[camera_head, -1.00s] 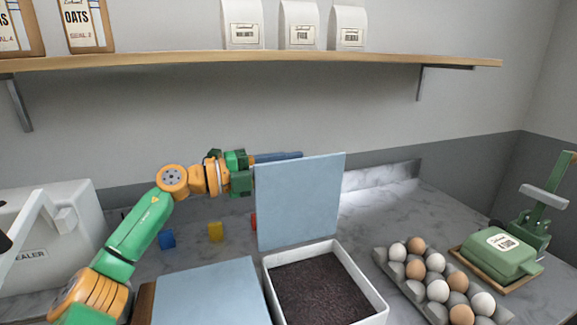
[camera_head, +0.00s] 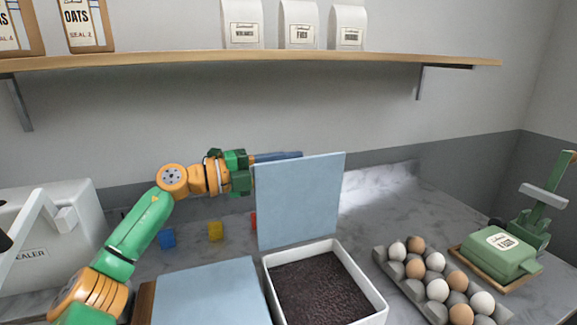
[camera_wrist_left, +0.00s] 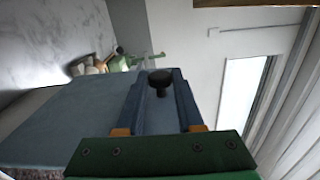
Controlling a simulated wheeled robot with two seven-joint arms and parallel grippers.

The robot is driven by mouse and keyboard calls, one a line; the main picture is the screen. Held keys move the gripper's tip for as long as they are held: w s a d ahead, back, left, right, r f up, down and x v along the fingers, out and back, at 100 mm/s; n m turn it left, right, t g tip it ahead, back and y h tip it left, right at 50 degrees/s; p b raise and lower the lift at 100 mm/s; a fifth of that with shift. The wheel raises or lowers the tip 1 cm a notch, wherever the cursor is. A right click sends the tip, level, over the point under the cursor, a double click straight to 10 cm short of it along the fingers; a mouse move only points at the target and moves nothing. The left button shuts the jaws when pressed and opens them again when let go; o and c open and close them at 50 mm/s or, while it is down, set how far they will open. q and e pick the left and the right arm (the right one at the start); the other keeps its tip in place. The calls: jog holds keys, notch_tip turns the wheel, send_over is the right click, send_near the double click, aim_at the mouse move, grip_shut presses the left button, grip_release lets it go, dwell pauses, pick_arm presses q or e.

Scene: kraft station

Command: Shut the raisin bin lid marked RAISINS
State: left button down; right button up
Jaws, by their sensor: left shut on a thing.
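The open bin (camera_head: 374,298) is a white box filled with dark, raisin-like contents (camera_head: 315,290). Its light blue lid (camera_head: 299,201) stands nearly upright at the bin's back edge, and no RAISINS marking is readable. My left gripper (camera_head: 279,157) reaches in from the left behind the lid's upper part, partly hidden by it. In the left wrist view the lid (camera_wrist_left: 70,118) lies beside the blue fingers (camera_wrist_left: 160,80), with a black knob (camera_wrist_left: 160,80) between them. The gripper is shut on this knob. My right gripper is in neither view.
A second bin with a closed blue lid (camera_head: 205,292) stands just left. A white sealer (camera_head: 45,235) is at far left. Small coloured blocks (camera_head: 167,238) lie behind.

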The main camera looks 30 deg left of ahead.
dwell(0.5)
pick_arm(q)
jog(key=shift+s+d+f+m+b, duration=0.1)
jog(key=shift+s+d+m+b, duration=0.2)
jog(key=s+d+f+m+b, duration=0.2)
jog(key=s+d+m+b, duration=0.2)
jog(key=s+d+m, duration=0.1)
jog(key=shift+s+d, duration=0.7)
jog(key=shift+d, duration=0.6)
jog(key=c, duration=0.6)
grip_release()
jog(key=shift+o, duration=0.2)
